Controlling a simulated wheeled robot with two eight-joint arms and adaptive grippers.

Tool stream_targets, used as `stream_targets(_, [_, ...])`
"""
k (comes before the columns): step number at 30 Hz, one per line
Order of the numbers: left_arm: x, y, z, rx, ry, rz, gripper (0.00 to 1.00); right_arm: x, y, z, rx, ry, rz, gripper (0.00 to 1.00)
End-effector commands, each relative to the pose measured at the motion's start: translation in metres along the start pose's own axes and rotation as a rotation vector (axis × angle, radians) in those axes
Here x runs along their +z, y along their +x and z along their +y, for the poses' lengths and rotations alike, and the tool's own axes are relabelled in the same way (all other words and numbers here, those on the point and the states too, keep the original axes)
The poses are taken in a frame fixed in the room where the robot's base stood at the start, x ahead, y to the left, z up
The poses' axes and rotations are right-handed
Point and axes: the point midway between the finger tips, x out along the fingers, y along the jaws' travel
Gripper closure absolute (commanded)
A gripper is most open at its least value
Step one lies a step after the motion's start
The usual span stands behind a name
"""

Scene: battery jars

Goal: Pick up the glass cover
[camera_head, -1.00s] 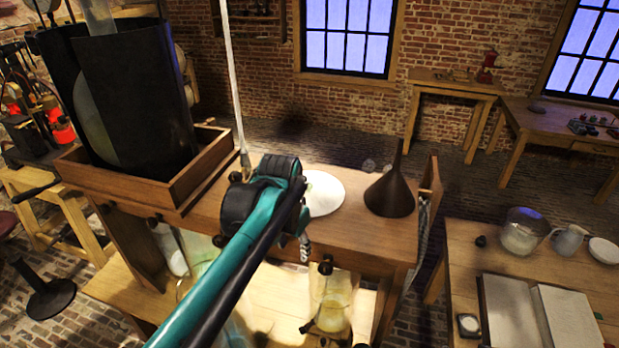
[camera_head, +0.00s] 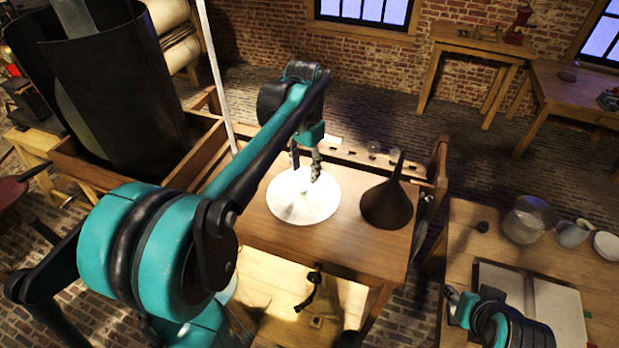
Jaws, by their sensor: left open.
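A white, round, shallow cone-shaped piece (camera_head: 303,205), which looks like the glass cover, lies on the wooden bench top (camera_head: 262,228). My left gripper (camera_head: 306,168) is over the back part of it, fingers pointing down and apart, with nothing between them. I cannot tell whether the fingertips touch it. My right gripper (camera_head: 456,300) shows small at the lower right, over the side table; its fingers are too unclear to read.
A dark funnel (camera_head: 386,206) stands just right of the white piece. A large dark cylinder (camera_head: 110,100) in a wooden tray (camera_head: 200,155) stands at the left, beside a thin pale rod (camera_head: 213,75).

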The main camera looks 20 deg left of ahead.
Motion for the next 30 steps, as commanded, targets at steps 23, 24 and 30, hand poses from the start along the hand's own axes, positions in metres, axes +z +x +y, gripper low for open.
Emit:
stream_targets(23, [-0.004,0.075,-0.008,0.0,0.0,-0.001,0.55,-0.009,-0.013,0.0,0.0,0.0,0.0,0.6])
stream_targets(24, [-0.004,0.075,-0.008,0.0,0.0,-0.001,0.55,-0.009,-0.013,0.0,0.0,0.0,0.0,0.6])
stream_targets(30, [-0.004,0.074,-0.008,0.0,0.0,-0.001,0.99,-0.009,-0.013,0.0,0.0,0.0,0.0,0.6])
